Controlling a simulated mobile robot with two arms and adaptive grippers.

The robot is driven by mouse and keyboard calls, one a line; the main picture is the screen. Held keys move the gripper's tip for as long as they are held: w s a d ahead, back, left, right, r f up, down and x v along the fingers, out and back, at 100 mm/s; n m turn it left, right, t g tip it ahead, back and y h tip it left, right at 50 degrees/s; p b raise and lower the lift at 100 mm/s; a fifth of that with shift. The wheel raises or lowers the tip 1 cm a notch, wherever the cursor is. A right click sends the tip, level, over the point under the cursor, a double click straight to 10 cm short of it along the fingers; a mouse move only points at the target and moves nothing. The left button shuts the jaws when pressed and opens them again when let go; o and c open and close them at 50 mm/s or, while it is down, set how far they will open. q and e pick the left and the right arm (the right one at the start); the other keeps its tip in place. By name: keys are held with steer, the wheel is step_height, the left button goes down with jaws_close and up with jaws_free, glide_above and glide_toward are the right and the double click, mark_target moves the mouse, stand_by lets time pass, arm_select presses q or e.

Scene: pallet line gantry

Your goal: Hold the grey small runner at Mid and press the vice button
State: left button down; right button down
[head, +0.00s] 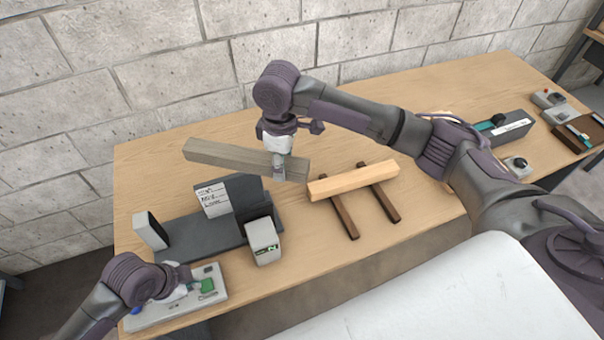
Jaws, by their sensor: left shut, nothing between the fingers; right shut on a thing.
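The grey runner (225,155) is a long weathered wooden bar. My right gripper (279,172) is shut on it near its right end; the bar looks level, above the table behind the vice. The vice (205,240) has a dark base, a pale left block (150,231) and a pale right block (263,241) with a green label. No bar lies between these blocks. A light button panel (175,314) with a green button (207,285) sits at the table's front left. My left gripper (188,290) is shut and empty over the panel, beside the green button; contact cannot be told.
A pale wooden bar (353,181) lies across two dark brown strips (344,216) right of the vice. A white card with handwriting (213,198) stands at the vice's back. A dark grey box (510,128) and small devices stand far right. A block wall runs behind the table.

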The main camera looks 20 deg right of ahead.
mark_target(206, 285)
steer(key=w+f+n, duration=0.2)
steer(key=f+n, duration=0.1)
steer(key=f, duration=0.3)
steer(key=w+f+n, duration=0.3)
steer(key=f+n, duration=0.1)
steer(key=f, duration=0.2)
steer(key=shift+w+a+f, duration=0.25)
steer(key=shift+w+f, duration=0.1)
steer(key=shift+f, duration=0.05)
stand_by(0.6)
steer(key=shift+f, duration=1.9)
steer(key=shift+f, duration=0.1)
arm_select(q)
steer(key=shift+f, duration=0.1)
stand_by(0.7)
steer(key=shift+x, duration=1.9)
steer(key=shift+d+f, duration=0.1)
steer(key=shift+f, duration=0.05)
